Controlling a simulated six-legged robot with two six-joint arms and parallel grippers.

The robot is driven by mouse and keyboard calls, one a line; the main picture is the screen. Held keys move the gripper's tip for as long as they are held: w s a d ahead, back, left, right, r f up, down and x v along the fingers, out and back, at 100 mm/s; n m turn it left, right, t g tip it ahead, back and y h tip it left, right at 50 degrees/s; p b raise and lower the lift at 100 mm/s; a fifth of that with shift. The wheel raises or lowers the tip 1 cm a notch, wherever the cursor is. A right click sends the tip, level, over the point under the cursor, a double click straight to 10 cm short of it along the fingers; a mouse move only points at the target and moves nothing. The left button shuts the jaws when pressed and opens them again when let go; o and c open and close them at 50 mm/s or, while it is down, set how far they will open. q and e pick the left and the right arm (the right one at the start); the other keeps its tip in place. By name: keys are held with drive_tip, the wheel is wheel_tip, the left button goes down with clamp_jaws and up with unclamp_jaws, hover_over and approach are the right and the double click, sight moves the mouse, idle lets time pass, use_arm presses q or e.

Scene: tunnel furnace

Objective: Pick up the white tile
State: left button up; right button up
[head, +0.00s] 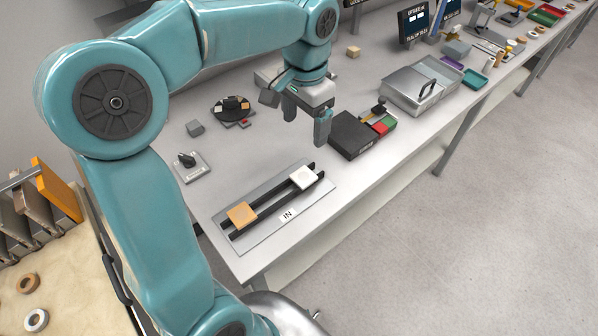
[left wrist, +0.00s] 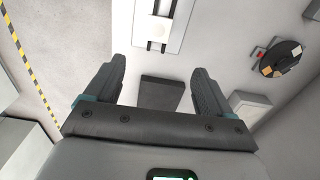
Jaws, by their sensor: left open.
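The white tile (head: 303,178) lies flat across two dark rails at the far end of a grey plate (head: 262,237) marked IN. In the left wrist view the white tile (left wrist: 154,31) shows near the top, ahead of the fingers. An orange tile (head: 241,215) lies on the same rails, nearer to me. My left gripper (head: 306,115) points down above the table, beyond the white tile and apart from it. Its fingers are spread with nothing between them; they also show in the left wrist view (left wrist: 160,72). My right gripper is not seen.
A dark box (head: 350,135) stands close to the left gripper, right of it. A metal case (head: 420,86) stands farther right. Table around the plate is clear.

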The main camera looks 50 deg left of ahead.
use_arm(q)
hover_over(304, 176)
wheel_tip(304, 176, down, 10)
drive_tip(key=shift+w+d+r, duration=0.1)
drive_tip(key=shift+r, duration=0.05)
drive_tip(key=f, duration=0.4)
drive_tip(key=shift+s+f, duration=0.2)
drive_tip(key=shift+s, duration=0.05)
drive_tip(key=shift+w+f, duration=0.1)
drive_tip(key=shift+f, duration=0.35)
drive_tip(key=c, duration=1.1)
drive_tip(key=shift+c, duration=0.2)
drive_tip(key=shift+r, duration=0.1)
